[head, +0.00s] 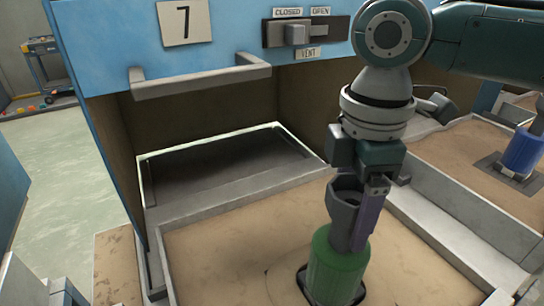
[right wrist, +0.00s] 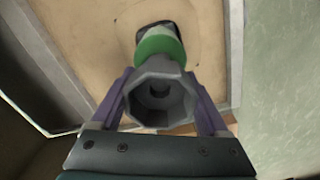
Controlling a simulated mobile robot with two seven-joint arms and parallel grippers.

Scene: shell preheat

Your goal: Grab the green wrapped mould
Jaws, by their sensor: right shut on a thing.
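The green wrapped mould (head: 338,266) is at the bottom of the head view, right of centre. It has a green band with a grey faceted cup on top. Its foot is by a dark-edged base on the sandy bed. My right gripper (head: 350,228) comes down from above and is shut on the mould's grey cup, with purple fingers on both sides of it. In the right wrist view the cup is between the fingers (right wrist: 161,92), with the green wrap (right wrist: 160,44) beyond it. Whether the foot touches the bed is hard to tell. My left gripper is not visible.
A blue-fronted box marked 7 (head: 183,22) stands behind, with a grey handle bar (head: 200,76) and a vent slider (head: 305,33). Its opening is below. Grey rails (head: 455,235) border the sandy bed (head: 220,245). A blue wrapped mould (head: 522,152) stands at the right.

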